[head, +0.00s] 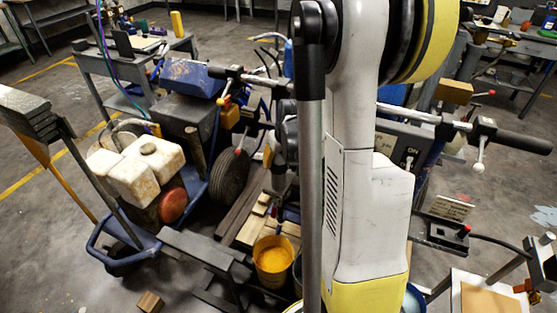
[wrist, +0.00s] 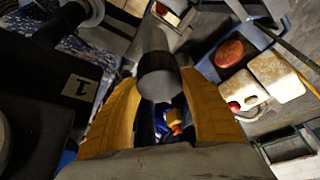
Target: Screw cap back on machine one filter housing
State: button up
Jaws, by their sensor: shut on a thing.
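In the wrist view my gripper (wrist: 158,78) has its two yellow fingers on either side of a dark round piece (wrist: 160,86), which looks like the cap. The dark piece lines up with a grey cylinder (wrist: 154,42) behind it, perhaps the filter housing. I cannot tell whether the two touch or whether any thread is engaged. A plate marked 1 (wrist: 80,88) shows upside down at the left, on a dark surface. In the head view my own arm fills the middle and hides the gripper, cap and housing.
A striper with white tanks (head: 148,172) and a blue frame (head: 112,246) stands at left. Handlebars (head: 430,114) cross behind my arm. An orange-filled bucket (head: 273,257) and wooden blocks (head: 250,229) lie low in the middle. Open floor (head: 50,270) shows at lower left.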

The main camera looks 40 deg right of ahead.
jog(key=shift+f, duration=0.2)
jog(key=o, duration=1.1)
jog(key=shift+c, duration=0.4)
